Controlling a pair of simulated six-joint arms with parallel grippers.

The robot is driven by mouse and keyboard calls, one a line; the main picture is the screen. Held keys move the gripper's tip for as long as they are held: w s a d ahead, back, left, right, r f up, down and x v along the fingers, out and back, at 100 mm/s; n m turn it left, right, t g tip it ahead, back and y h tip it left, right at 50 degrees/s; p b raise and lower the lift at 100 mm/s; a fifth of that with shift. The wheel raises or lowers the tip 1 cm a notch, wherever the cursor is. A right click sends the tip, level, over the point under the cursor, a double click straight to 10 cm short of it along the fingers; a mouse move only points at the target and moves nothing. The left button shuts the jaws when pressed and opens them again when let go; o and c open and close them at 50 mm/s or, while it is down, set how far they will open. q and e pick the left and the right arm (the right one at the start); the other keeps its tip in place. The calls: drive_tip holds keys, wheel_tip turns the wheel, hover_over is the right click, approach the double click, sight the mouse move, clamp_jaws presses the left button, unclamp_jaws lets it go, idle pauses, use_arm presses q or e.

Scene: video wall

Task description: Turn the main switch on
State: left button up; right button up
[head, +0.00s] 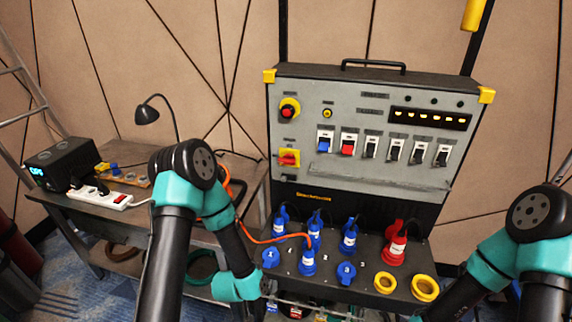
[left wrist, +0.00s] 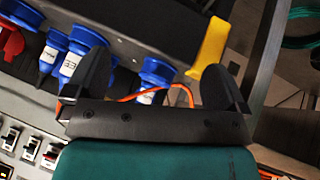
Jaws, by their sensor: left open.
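In the head view, the grey panel (head: 345,130) stands upright on the case. On its left side is a red rotary switch on a yellow plate (head: 288,158), which looks like the main switch; its label is too small to read. Its red handle looks about horizontal. Above it is a red knob on a yellow ring (head: 289,108). My left arm hangs in front of the left bench, its gripper low by the case and not clearly seen. In the left wrist view, my left gripper (left wrist: 157,82) has its fingers wide apart with nothing held. My right gripper is out of frame.
A row of toggle switches (head: 395,148) runs across the panel. Blue plugs (head: 308,262) and a red plug (head: 395,245) stand on the case's front shelf. An orange cable (head: 262,240) loops near my left arm. A power strip (head: 105,199) lies on the left bench.

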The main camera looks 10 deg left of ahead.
sight(286, 163)
use_arm(q)
drive_tip(key=w+r+t, duration=0.2)
drive_tip(key=w, duration=0.2)
drive_tip(key=w+r+t, duration=0.3)
drive_tip(key=w, duration=0.2)
drive_tip(key=w+r+t+y, duration=0.1)
drive_tip(key=w+r+t, duration=0.1)
drive_tip(key=w+r, duration=0.1)
drive_tip(key=shift+w+d+r+m, duration=0.15)
drive_tip(key=shift+w+m, duration=0.25)
drive_tip(key=shift+w, duration=0.25)
drive_tip(key=w+r+t+y, duration=0.2)
drive_tip(key=w+r+t, duration=0.4)
drive_tip(key=r, duration=0.6)
drive_tip(key=t, duration=0.2)
drive_tip(key=shift+t, duration=0.3)
drive_tip(key=shift+w+d, duration=0.1)
drive_tip(key=shift+w, duration=0.05)
drive_tip(key=x, duration=1.7)
drive_tip(key=shift+w, duration=0.15)
drive_tip(key=c, duration=0.9)
